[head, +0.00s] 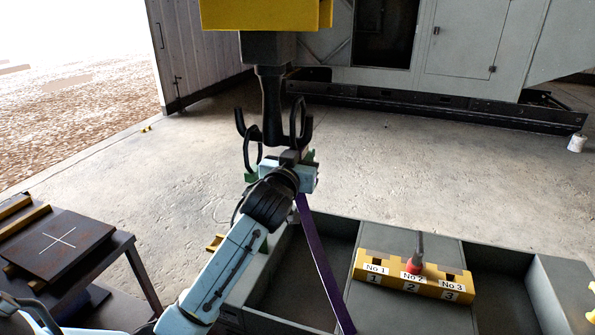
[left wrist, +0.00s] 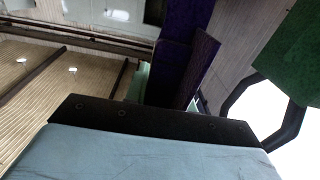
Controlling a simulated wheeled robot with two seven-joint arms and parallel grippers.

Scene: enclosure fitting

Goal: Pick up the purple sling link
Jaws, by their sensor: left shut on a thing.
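The purple sling link (head: 321,262) is a long flat strap. In the head view it hangs from my left gripper (head: 298,172) down to the right, in front of the grey bin, and reaches the bottom edge of the picture. My left gripper is shut on its upper part. In the left wrist view purple webbing (left wrist: 188,55) stands up between the fingers of the left gripper (left wrist: 168,92). The gripper is close to the black crane hook (head: 272,105) and overlaps its lower end; I cannot tell whether they touch. My right gripper is not in view.
A yellow block (head: 415,277) numbered 1 to 3 holds a red-based pin (head: 416,250) at No 2. It sits on a grey compartmented bin (head: 375,308). A dark table (head: 118,243) stands at the left. A yellow crane body (head: 266,14) hangs above. Open concrete floor lies beyond.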

